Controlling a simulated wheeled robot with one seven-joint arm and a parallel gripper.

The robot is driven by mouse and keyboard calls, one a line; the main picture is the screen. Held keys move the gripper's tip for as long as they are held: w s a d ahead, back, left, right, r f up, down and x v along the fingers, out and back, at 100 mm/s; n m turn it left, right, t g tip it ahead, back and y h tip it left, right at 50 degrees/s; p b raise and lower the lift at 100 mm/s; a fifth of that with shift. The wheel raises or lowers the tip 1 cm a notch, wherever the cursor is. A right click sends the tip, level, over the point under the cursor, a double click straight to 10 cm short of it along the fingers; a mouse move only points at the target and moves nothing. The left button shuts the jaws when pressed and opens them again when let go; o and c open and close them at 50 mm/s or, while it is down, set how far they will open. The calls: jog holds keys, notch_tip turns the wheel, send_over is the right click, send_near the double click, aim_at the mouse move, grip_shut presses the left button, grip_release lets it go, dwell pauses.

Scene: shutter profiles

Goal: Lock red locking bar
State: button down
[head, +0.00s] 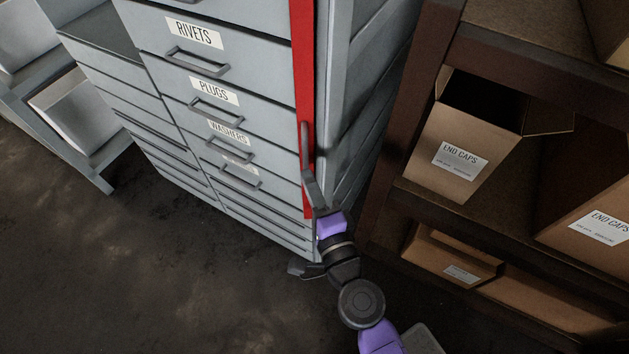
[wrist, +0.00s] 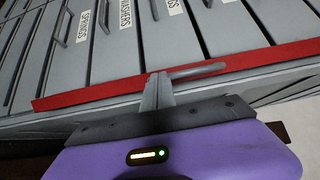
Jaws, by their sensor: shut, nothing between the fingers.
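The red locking bar (head: 301,70) is a long upright strip along the right front edge of the grey drawer cabinet (head: 220,62). A grey handle (head: 304,139) is on its lower part. In the wrist view the bar (wrist: 95,94) crosses the picture, with the handle (wrist: 200,70) near its middle. My gripper (head: 311,182) is at the bar's lower part, just below the handle. In the wrist view its shut fingers (wrist: 158,84) reach the bar at the handle's left end. I cannot tell whether they touch it. The fingers hold nothing.
Labelled drawers with grey pulls (head: 216,112) lie left of the bar. A brown shelf (head: 395,120) with cardboard boxes (head: 463,145) stands close on the right. A grey rack (head: 75,175) is at the far left. The floor (head: 130,270) in front is clear.

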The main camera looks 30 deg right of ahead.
jog(key=shift+w+a+m+g+h+p, duration=0.4)
jog(key=shift+w+a+m+h+p, duration=0.6)
jog(key=shift+w+h+p, duration=0.4)
jog(key=shift+s, duration=0.1)
